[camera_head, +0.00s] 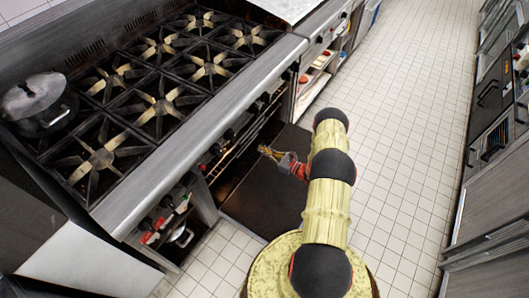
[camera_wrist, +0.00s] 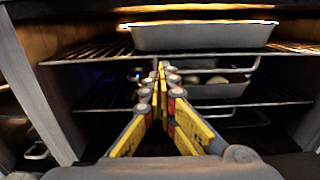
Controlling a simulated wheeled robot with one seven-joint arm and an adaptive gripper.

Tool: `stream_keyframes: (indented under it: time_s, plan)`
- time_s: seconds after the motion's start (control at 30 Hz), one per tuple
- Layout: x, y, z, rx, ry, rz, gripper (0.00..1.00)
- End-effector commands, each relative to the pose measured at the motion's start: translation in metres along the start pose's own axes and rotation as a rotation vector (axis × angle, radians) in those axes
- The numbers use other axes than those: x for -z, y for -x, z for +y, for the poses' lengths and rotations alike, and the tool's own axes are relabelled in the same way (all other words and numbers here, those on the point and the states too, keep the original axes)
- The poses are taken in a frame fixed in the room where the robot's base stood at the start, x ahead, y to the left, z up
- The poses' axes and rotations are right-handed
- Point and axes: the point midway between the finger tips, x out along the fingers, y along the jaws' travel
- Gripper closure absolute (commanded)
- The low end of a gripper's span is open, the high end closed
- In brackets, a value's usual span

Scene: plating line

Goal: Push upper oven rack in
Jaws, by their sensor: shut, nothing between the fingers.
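The upper oven rack (camera_wrist: 92,51) is a wire shelf inside the open oven, with a grey metal pan (camera_wrist: 200,37) on it. In the head view, wire rack bars (camera_head: 231,152) show below the stove's front edge; which rack they belong to is unclear. My gripper (camera_wrist: 161,68) is shut and empty, its yellow fingers together and pointing into the oven. Its tips appear just below the upper rack's front bar; whether they touch it I cannot tell. In the head view my gripper (camera_head: 267,151) is at the oven opening, above the lowered door.
The oven door (camera_head: 275,195) lies open and dark below my gripper. A lower rack (camera_wrist: 105,97) holds another pan (camera_wrist: 215,90). The stove top (camera_head: 165,100) with a pot (camera_head: 38,103) overhangs the oven. The tiled floor (camera_head: 410,150) to the right is clear.

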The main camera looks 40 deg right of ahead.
Motion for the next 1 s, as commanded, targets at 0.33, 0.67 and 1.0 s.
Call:
stream_keyframes:
  time_s: [0.33, 0.67, 1.0]
  plan:
    - [0.003, -0.068, 0.001, -0.003, -0.001, 0.001, 1.00]
    - [0.001, -0.097, 0.001, -0.001, -0.002, 0.001, 1.00]
    - [0.001, -0.098, 0.001, 0.000, -0.002, 0.001, 1.00]
